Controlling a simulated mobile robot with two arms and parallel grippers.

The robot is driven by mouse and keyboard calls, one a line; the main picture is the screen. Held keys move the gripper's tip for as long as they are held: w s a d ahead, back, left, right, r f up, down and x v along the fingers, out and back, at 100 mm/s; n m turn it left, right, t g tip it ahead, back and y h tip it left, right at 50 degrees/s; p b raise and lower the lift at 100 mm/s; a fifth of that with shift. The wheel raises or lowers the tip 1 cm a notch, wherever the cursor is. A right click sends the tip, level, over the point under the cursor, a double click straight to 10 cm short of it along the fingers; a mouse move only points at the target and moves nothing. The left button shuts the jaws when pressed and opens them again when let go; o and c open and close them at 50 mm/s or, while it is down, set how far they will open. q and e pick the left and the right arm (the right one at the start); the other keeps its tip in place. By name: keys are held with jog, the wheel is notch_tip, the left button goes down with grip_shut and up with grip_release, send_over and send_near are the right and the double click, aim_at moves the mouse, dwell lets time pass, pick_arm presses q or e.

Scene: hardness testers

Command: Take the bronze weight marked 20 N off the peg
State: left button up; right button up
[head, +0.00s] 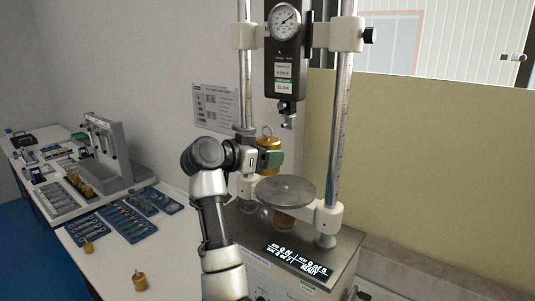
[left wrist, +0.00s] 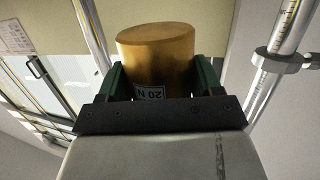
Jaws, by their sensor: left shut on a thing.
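The bronze weight marked 20 N (left wrist: 158,55) is between the green fingers of my left gripper (left wrist: 163,82) in the left wrist view, its label partly covered by the gripper's edge. In the head view the weight (head: 268,141), with a ring on top, stands out above my left gripper (head: 270,160), beside the tester's left column. My left gripper is shut on it. No peg can be made out at the weight; I cannot tell whether they touch. My right gripper is not in view.
The round plate (head: 286,190) lies in front of the gripper, between two upright columns (head: 340,130). The force gauge (head: 285,60) hangs above. Loose bronze weights (head: 140,282) lie on the white bench (head: 110,265). A grey stand (head: 110,155) and blue tool trays (head: 128,222) are at left.

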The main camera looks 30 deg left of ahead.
pick_arm(q)
jog(key=shift+s+a+r, duration=0.1)
jog(key=shift+s+r, duration=0.1)
jog(key=shift+s, duration=0.45)
jog(key=shift+s+a+r, duration=0.1)
jog(key=shift+s+r, duration=0.05)
jog(key=shift+s, duration=0.45)
